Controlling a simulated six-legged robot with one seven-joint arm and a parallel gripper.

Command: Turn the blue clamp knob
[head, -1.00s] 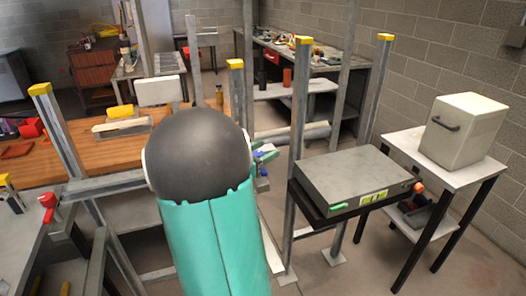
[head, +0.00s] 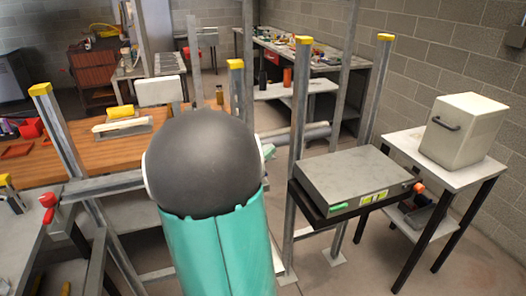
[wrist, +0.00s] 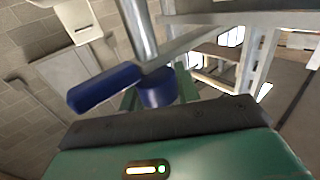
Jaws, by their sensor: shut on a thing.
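The blue clamp knob (wrist: 158,87) shows in the middle of the wrist view as a short round blue body. A long blue bar (wrist: 104,88) extends from it to the left. My gripper (wrist: 157,99) is at the knob, with green finger parts on both sides, and is shut on it. The exact finger contact is partly hidden behind the dark edge of my wrist. In the head view my own arm covers the knob and most of my gripper; only a small green bit shows beside the arm.
Grey metal posts with yellow caps (head: 235,64) stand around my arm. A grey flat box (head: 345,175) sits on a stand to the right, beside a white table with a cream bin (head: 463,132). A wooden bench (head: 70,155) is at left.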

